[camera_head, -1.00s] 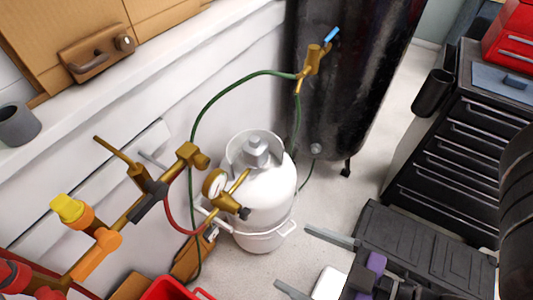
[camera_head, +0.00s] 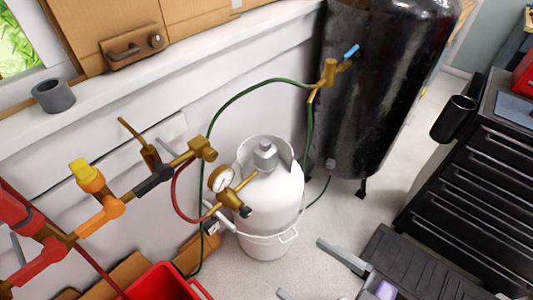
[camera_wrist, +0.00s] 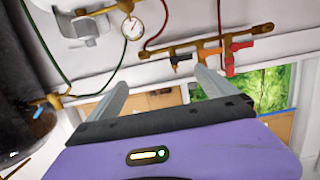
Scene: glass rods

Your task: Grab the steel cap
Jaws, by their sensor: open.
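A grey metal fitting (camera_head: 265,154), which looks like the steel cap, sits on top of the white gas tank (camera_head: 272,200), inside its raised collar. It also shows at the upper left of the wrist view (camera_wrist: 87,27), where the picture is upside down. My gripper (camera_head: 313,276) is at the bottom of the head view, to the right of and below the tank, apart from the cap. Its two fingers are spread and empty, as the wrist view also shows (camera_wrist: 160,77). The lower finger is partly cut off by the head view's edge.
A brass gauge (camera_head: 219,178) with red and green hoses stands close to the tank's left. A black cylinder (camera_head: 365,110) stands behind to the right. Black drawers (camera_head: 480,180) and a dark case (camera_head: 420,270) are at right. A grey cup (camera_head: 53,95) rests on the ledge.

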